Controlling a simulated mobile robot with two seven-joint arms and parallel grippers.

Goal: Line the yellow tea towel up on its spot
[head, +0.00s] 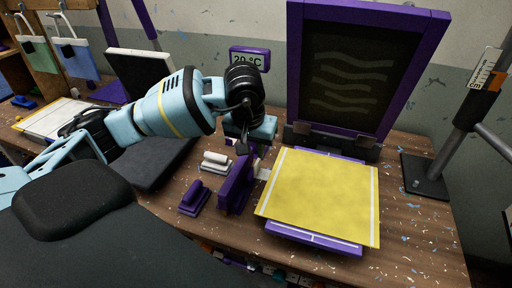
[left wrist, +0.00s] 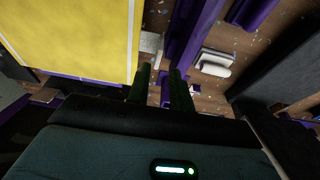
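The yellow tea towel (head: 318,195), with a white stripe along its left and right edges, lies flat on a purple board (head: 310,238) in front of the raised screen. It sits slightly turned on the board, covering most of it; the board's front edge and a strip at the back show. My left gripper (head: 245,146) points down just left of the towel's back left corner, apart from it. In the left wrist view its two fingers (left wrist: 160,82) are apart with nothing between them, beside the towel's striped edge (left wrist: 75,35). My right gripper is not in view.
The purple-framed screen (head: 352,75) stands upright behind the board. A purple upright block (head: 236,186) and small purple and white handled pieces (head: 215,161) stand left of the towel. A metal post on a dark base (head: 425,178) stands at right. Table front right is clear.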

